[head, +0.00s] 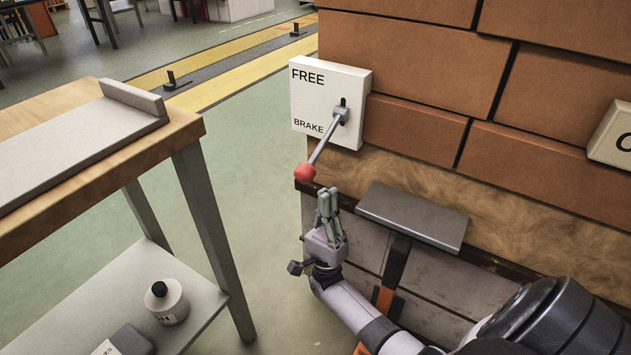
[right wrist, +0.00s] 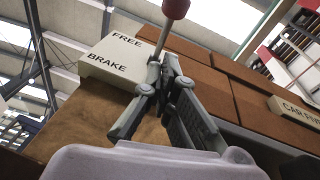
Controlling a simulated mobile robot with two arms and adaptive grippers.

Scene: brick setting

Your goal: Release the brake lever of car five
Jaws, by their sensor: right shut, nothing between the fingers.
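The brake lever is a grey rod with a red knob (head: 305,173), pivoting on a white box (head: 331,103) marked FREE at the top and BRAKE below. In the head view the rod slopes down and out from the box, so the knob hangs below the BRAKE mark. My right gripper (head: 327,192) is shut and empty, just below and right of the knob, pointing up. In the right wrist view the knob (right wrist: 176,8) is at the top edge, beyond the fingertips (right wrist: 169,62); I see no grip on it. My left gripper is not in view.
The box is on the brick-stacked car (head: 430,65); a CAR FIVE plate (right wrist: 297,110) shows in the right wrist view. A grey ledge (head: 412,215) juts out right of my gripper. A wooden table (head: 185,130) stands at left, with open floor (head: 255,215) between.

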